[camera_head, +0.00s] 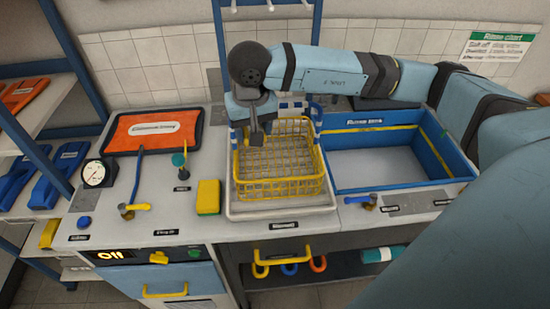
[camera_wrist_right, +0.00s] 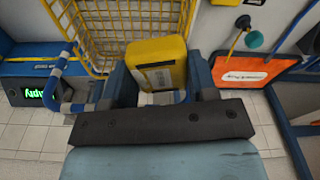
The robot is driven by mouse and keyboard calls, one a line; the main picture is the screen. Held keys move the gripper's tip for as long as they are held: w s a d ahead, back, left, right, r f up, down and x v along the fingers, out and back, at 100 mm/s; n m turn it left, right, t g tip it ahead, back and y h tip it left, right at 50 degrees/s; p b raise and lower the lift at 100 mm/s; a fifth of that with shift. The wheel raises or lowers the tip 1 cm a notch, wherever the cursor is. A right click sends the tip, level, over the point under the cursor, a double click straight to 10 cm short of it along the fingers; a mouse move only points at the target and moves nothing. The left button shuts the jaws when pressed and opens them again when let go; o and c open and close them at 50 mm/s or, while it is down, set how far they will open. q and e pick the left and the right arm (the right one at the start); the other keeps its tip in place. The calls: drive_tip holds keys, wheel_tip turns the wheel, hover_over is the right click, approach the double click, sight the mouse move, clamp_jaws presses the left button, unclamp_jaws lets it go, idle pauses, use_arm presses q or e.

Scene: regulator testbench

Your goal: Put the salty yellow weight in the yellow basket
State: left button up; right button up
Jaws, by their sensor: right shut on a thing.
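My right gripper (camera_head: 258,132) reaches in from the right and points down over the back left part of the yellow wire basket (camera_head: 318,172). In the right wrist view my right gripper (camera_wrist_right: 160,95) is shut on a yellow weight (camera_wrist_right: 157,52) with a pale label; whether salt is on it I cannot tell. The yellow basket also shows in the wrist view (camera_wrist_right: 95,30), beside the weight. In the head view the held weight cannot be made out. The basket stands on a pale tray (camera_head: 280,211) and looks empty. My left gripper is not in view.
A blue-walled basin (camera_head: 460,165) stands right of the basket. A yellow and green sponge (camera_head: 208,197) lies to its left. A rinse chart (camera_head: 497,47) hangs on the wall.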

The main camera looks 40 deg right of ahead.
drive_tip(key=d+m+b, duration=0.1)
drive_tip(key=b, duration=0.1)
drive_tip(key=d+r+m+b, duration=0.1)
drive_tip(key=b, duration=0.1)
drive_tip(key=shift+w, duration=0.15)
drive_tip(key=shift+d+r+m+b, duration=0.2)
drive_tip(key=shift+m+b, duration=0.1)
drive_tip(key=shift+b, duration=0.2)
approach(263, 176)
drive_tip(key=shift+s+a+f, duration=0.15)
drive_tip(key=shift+s+f, duration=0.05)
drive_tip(key=shift+f, duration=0.2)
drive_tip(key=shift+s+a+f, duration=0.2)
drive_tip(key=shift+s+f, duration=0.05)
drive_tip(key=shift+f, duration=2.75)
drive_tip(key=shift+f+b, duration=0.1)
drive_tip(key=shift+b, duration=0.25)
drive_tip(key=o, duration=1.2)
drive_tip(key=shift+o, duration=0.3)
